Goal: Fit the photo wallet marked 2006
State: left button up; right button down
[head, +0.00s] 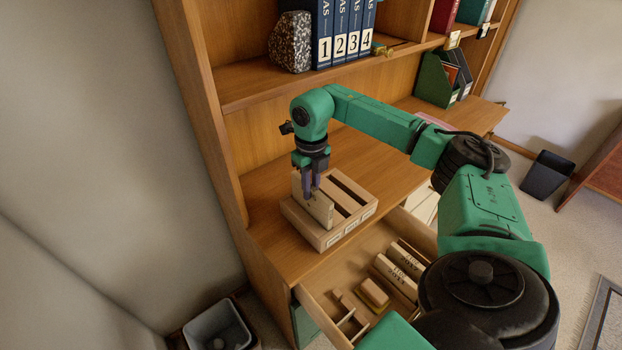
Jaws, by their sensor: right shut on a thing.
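My right gripper (311,194) points down over the wooden slotted box (323,241) on the desk top. It is shut on an upright tan photo wallet (321,211), at the box's leftmost slot. I cannot tell how deep the wallet sits in that slot, and its marking cannot be read. The box's other slots, to the right, look dark and empty. Small pale labels, too small to read, run along the box's front. My left gripper is not in view.
An open drawer (319,307) below the box holds several tan wallets or blocks (396,276) with dark markings. Numbered blue binders (340,35) and a speckled stone (291,42) stand on the shelf above. A bin (217,326) stands on the floor at lower left.

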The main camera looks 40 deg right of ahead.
jog(key=shift+f+b, duration=0.4)
jog(key=shift+f, duration=0.45)
jog(key=shift+p, duration=0.45)
dwell(1.1)
jog(key=shift+f+b, duration=0.9)
jog(key=shift+f, duration=0.4)
dwell(0.5)
jog(key=c, duration=0.7)
grip_release()
notch_tip(320, 180, up, 15)
jog(key=shift+f, duration=0.15)
jog(key=shift+s+f, duration=0.1)
jog(key=shift+f, duration=0.05)
